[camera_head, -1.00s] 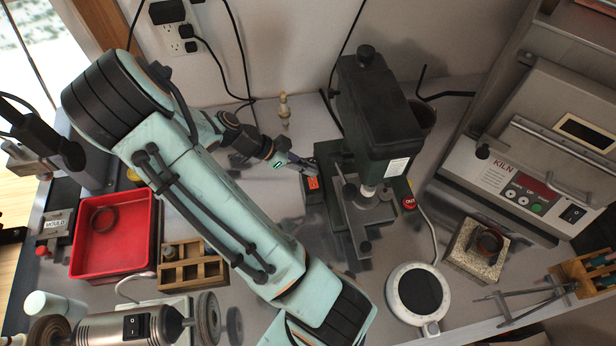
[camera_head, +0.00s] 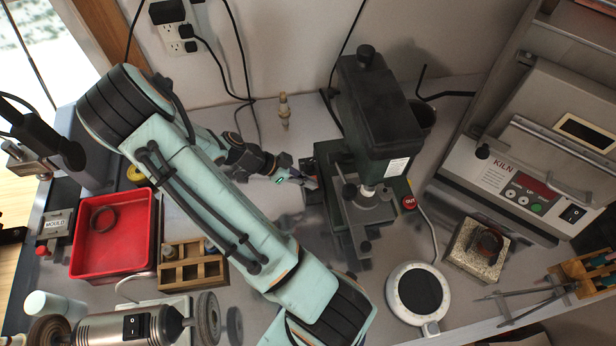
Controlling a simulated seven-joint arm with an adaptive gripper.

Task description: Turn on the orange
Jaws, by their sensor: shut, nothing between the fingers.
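The orange switch (camera_head: 312,183) is on the left side of the dark green drill press (camera_head: 375,115). Only a small sliver of orange shows past my fingertips. My gripper (camera_head: 308,182) is shut and empty, with its tips at or just in front of the switch. I cannot tell whether the tips touch it. The switch's position is hidden behind the fingers.
A red OUT button (camera_head: 409,202) is on the press's right side. A kiln (camera_head: 520,185) stands at the right. A red tray (camera_head: 108,268), a wooden rack (camera_head: 205,272) and a bench grinder (camera_head: 130,325) are at the left. A round white device (camera_head: 395,290) sits in front.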

